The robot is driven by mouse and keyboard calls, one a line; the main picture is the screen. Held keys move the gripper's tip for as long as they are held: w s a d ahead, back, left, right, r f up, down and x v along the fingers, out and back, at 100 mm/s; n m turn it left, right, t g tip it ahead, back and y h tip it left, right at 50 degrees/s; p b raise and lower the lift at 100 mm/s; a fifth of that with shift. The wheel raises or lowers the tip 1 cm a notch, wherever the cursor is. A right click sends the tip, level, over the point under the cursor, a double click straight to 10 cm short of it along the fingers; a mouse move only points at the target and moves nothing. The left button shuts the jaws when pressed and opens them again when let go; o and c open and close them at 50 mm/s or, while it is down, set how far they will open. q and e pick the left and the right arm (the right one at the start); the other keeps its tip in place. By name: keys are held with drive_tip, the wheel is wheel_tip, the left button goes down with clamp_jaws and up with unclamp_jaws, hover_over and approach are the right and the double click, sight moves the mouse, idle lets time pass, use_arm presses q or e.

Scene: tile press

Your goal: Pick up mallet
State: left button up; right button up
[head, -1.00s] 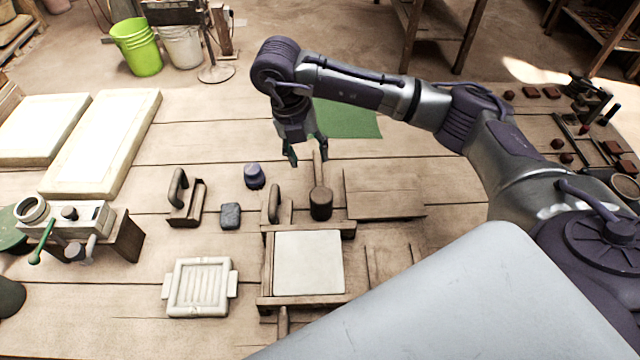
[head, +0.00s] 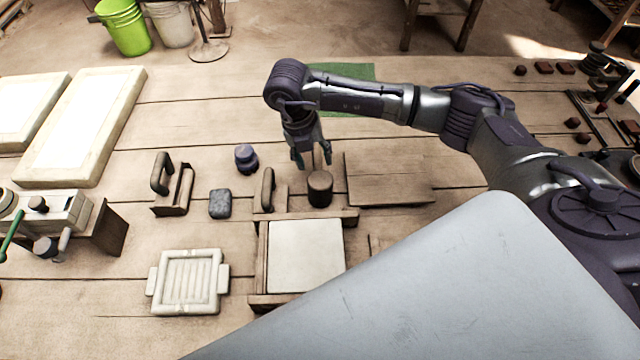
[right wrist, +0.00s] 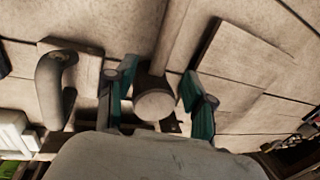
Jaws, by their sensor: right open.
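The mallet (head: 320,190) stands on the wooden table, its dark round head just below my right gripper (head: 313,163) in the head view. Its handle is largely hidden behind the gripper there. The fingers are spread and empty. I cannot tell from the views how high they are above the mallet. My left gripper is not in view.
A tile press frame with a white slab (head: 306,256) lies just in front of the mallet. A wooden board (head: 388,180) is to its right. A handled block (head: 174,186), a grey block (head: 220,204) and a purple knob-like object (head: 246,160) are to the left.

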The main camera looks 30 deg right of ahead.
sight(318, 163)
drive_tip(key=shift+s+d+f+p, duration=0.15)
drive_tip(key=shift+f+p, duration=0.05)
drive_tip(key=shift+f, duration=0.8)
drive_tip(key=shift+s+d+f+p, duration=0.15)
drive_tip(key=shift+f+p, duration=0.05)
drive_tip(key=shift+f, duration=0.85)
drive_tip(key=shift+s+d+f+p, duration=0.15)
drive_tip(key=shift+f+p, duration=0.05)
drive_tip(key=shift+f, duration=0.8)
clamp_jaws()
